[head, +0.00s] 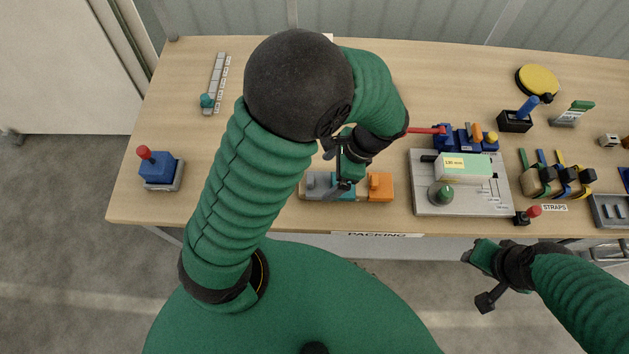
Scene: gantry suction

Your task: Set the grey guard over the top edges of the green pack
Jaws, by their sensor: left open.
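The green pack (464,169), a pale green block with a white-and-yellow label, lies on a light grey plate on the right half of the table. A grey piece (318,182), which looks like the guard, sits at the left end of a row with a teal piece (362,190) and an orange piece (380,184). My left gripper (345,184) is open and points down over this row, hiding part of it. I cannot tell whether it touches anything. My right gripper (482,280) hangs in front of the table's edge, away from the pack; its jaw state is unclear.
Straps (556,180) lie to the right. A blue block with a red knob (160,168) stands far left. The table's left-middle is clear.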

